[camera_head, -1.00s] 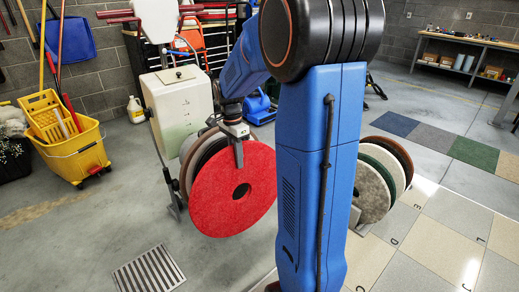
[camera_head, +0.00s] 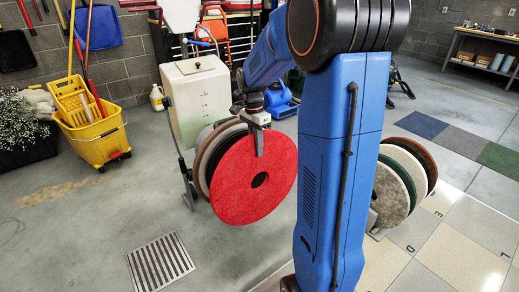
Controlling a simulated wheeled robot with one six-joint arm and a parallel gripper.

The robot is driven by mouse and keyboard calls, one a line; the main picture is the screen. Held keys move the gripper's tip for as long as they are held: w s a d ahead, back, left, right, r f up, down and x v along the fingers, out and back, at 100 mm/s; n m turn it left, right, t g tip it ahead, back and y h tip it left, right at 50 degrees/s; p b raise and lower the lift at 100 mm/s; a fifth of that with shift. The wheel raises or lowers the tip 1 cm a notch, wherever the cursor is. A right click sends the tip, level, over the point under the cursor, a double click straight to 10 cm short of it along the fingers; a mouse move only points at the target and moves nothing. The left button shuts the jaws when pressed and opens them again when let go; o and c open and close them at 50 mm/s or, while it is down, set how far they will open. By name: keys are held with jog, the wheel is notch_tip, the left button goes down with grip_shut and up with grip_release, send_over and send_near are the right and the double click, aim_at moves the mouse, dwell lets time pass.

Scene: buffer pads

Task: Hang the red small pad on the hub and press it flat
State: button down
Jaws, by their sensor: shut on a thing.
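The red pad (camera_head: 238,197) is a round disc with a dark centre hole, held upright and facing me. My gripper (camera_head: 259,140) is shut on its top edge. Behind the red pad, several grey, brown and dark discs (camera_head: 204,150) stand upright on a rack (camera_head: 187,183) at the left. The hub is not visible; the red pad or my arm may hide it. I cannot tell whether the red pad touches the discs behind it.
A second stack of pads (camera_head: 391,197) stands right of my blue arm, partly hidden by it. A white tank (camera_head: 198,98) stands behind the rack. A yellow mop bucket (camera_head: 95,138) is at the left. A floor drain (camera_head: 160,263) lies in front, with clear floor around it.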

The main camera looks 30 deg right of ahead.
jog(key=shift+w+a+f, duration=0.1)
jog(key=shift+w+f, duration=0.05)
jog(key=shift+w, duration=2.15)
jog(key=shift+w, duration=0.45)
jog(key=shift+w+f, duration=0.1)
jog(key=shift+w, duration=0.7)
jog(key=shift+w, duration=0.65)
